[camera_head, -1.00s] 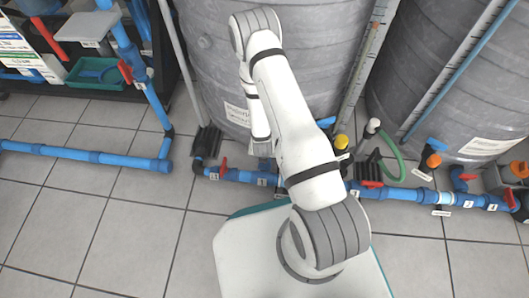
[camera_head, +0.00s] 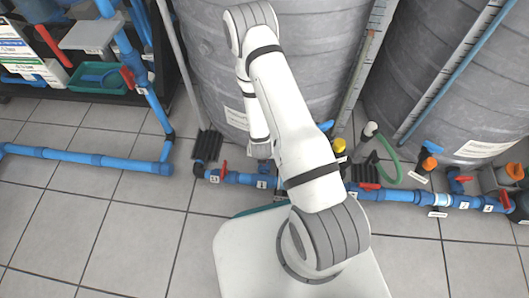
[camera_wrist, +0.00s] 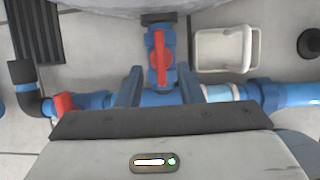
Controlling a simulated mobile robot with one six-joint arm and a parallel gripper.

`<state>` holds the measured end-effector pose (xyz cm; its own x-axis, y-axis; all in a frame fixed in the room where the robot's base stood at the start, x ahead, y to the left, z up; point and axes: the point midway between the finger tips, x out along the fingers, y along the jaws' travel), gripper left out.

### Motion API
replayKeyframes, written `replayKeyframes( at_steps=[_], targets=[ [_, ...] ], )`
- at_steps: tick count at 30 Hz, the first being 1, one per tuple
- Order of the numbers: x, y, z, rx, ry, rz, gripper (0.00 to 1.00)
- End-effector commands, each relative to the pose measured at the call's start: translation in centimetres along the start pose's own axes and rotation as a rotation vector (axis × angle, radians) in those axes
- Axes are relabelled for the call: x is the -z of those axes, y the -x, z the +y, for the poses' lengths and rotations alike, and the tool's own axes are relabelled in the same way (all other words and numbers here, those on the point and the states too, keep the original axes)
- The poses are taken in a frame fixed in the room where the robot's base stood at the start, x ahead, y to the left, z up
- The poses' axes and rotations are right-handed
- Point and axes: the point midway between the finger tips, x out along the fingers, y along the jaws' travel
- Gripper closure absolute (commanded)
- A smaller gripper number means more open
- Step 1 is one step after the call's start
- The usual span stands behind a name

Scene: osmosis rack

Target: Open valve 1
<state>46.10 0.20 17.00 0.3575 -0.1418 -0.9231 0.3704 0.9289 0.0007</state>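In the wrist view, a blue valve with a long red handle (camera_wrist: 160,52) stands ahead at the centre. Its handle runs straight up the picture. My gripper (camera_wrist: 159,86) is open, with one finger on each side of the handle's near end and nothing clamped. I cannot tell whether a finger touches the valve. In the head view, a label marked 1 (camera_head: 262,184) sits on the blue floor pipe just below the end of my arm. My arm and wrist hide most of the fingers and that valve's handle there.
Another red handle (camera_wrist: 63,103) is close on the left in the wrist view. A whitish frame (camera_wrist: 222,50) stands right of the valve. Large grey tanks (camera_head: 280,60) rise behind the pipe. A blue pipe (camera_head: 85,157) crosses the floor at left. Open tiles lie in front.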

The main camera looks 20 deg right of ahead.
Motion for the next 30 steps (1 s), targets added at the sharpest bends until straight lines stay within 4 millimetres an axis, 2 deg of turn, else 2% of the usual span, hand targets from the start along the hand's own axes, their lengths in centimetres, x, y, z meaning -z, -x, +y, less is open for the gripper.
replayKeyframes(
  at_steps=[1,7,30],
  targets=[
    [-0.2,1.3,0.1,-0.001,0.001,-0.001,0.66],
    [-0.1,3.1,0.1,-0.001,0.001,-0.002,0.66],
    [0.0,3.1,0.0,0.0,0.0,-0.001,0.66]
  ],
)
